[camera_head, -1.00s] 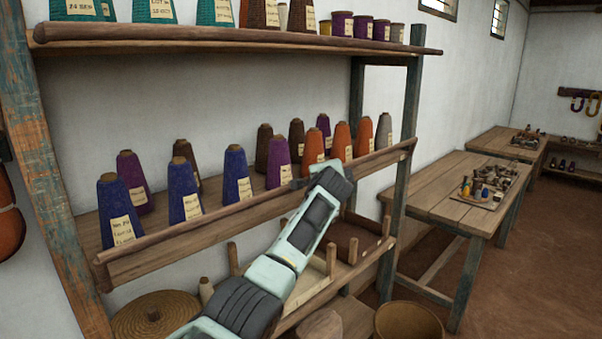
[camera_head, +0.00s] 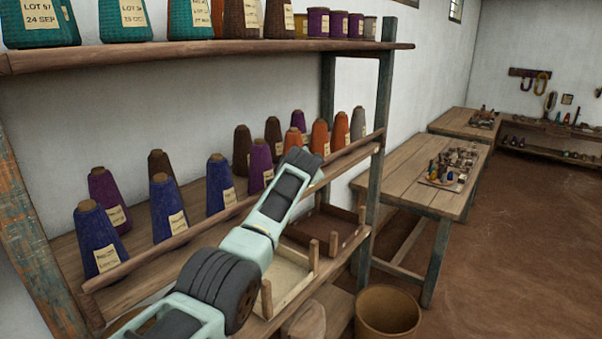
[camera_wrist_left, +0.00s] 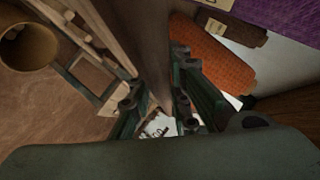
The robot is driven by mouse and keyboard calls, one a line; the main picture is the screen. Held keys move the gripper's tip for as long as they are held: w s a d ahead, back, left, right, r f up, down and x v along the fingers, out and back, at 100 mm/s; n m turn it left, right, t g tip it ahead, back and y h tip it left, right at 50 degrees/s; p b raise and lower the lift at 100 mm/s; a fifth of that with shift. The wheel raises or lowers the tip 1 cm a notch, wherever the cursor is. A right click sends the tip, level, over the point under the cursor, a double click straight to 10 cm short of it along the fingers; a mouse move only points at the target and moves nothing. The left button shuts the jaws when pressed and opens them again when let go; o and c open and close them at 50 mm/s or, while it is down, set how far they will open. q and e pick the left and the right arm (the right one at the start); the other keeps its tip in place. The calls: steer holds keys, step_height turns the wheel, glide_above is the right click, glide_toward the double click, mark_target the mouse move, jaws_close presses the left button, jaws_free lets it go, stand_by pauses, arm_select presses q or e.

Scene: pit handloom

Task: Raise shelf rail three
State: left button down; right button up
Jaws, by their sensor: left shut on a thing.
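A long brown wooden rail (camera_head: 122,268) runs along the front of the cone shelf, sloping up to the right in the head view. Its right end (camera_head: 362,144) is by the blue-green post. My left gripper (camera_head: 304,160) is at the rail's right half, its fingertips partly hidden by my own wrist. In the left wrist view, the left gripper (camera_wrist_left: 160,105) is shut on the rail (camera_wrist_left: 148,45), which passes between its fingers. Whether the rail touches the shelf under my gripper is hidden. My right gripper is not in view.
Yarn cones (camera_head: 220,185) stand in rows close behind the rail. An upper shelf (camera_head: 180,53) with more cones hangs above. Below are pegs and trays (camera_head: 290,275). A basket (camera_head: 388,312) and a work table (camera_head: 415,190) stand to the right, with open floor beyond.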

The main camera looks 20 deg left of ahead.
arm_select(q)
steer(key=shift+a, duration=0.1)
steer(key=c, duration=1.6)
jaws_free()
steer(key=shift+f, duration=0.1)
steer(key=shift+c, duration=0.2)
steer(key=shift+s, duration=0.1)
steer(key=v, duration=1.2)
